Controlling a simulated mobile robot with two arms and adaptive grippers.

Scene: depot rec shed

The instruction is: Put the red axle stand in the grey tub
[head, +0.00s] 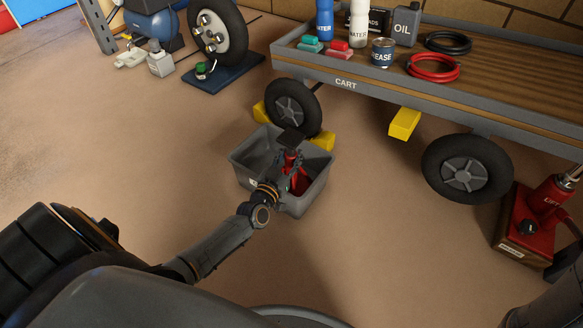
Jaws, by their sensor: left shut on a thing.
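The grey tub (250,149) stands on the floor beside the cart's left front wheel. The red axle stand (299,181) is inside the tub's outline, its dark top above the rim and its red legs down between the walls. My left gripper (284,177) reaches over the tub's near side and is shut on the axle stand. The gripper partly hides the stand, and I cannot tell whether its feet touch the tub floor. My right gripper is not in view; only part of my right arm shows at the lower right.
The cart (345,85) carries bottles, cans and coiled cables. A red jack (534,218) stands at the right. A spare wheel (218,32) is at the upper left. Floor left of the tub is clear.

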